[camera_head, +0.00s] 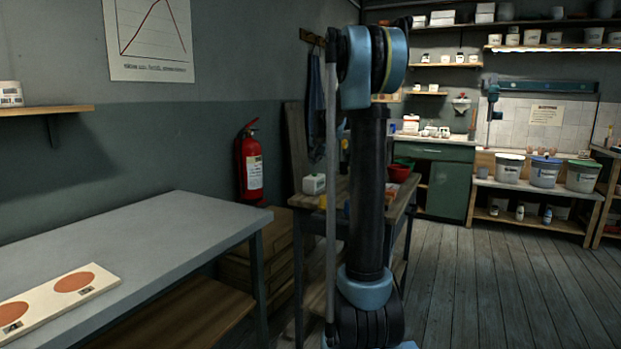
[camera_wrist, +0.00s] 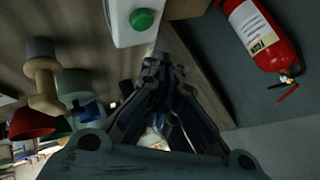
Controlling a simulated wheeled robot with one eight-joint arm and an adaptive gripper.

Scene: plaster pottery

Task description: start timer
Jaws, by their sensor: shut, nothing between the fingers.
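A white box with a round green button, which looks like the timer, is at the top of the wrist view (camera_wrist: 127,32). In the head view it stands on the wooden workbench (camera_head: 314,184), just left of my arm. My gripper (camera_wrist: 164,68) is shut and empty. In the wrist view its fingertips appear just below and right of the box, close to its edge and off the green button. I cannot tell whether they touch it. In the head view my arm hides part of the workbench, and the fingertips cannot be made out.
A red fire extinguisher (camera_head: 249,164) hangs on the wall near the workbench; it is also at the wrist view's right (camera_wrist: 262,36). Spool-shaped items (camera_wrist: 42,82) and a red bowl (camera_wrist: 31,123) lie left of my gripper. A grey table (camera_head: 150,235) is at the left.

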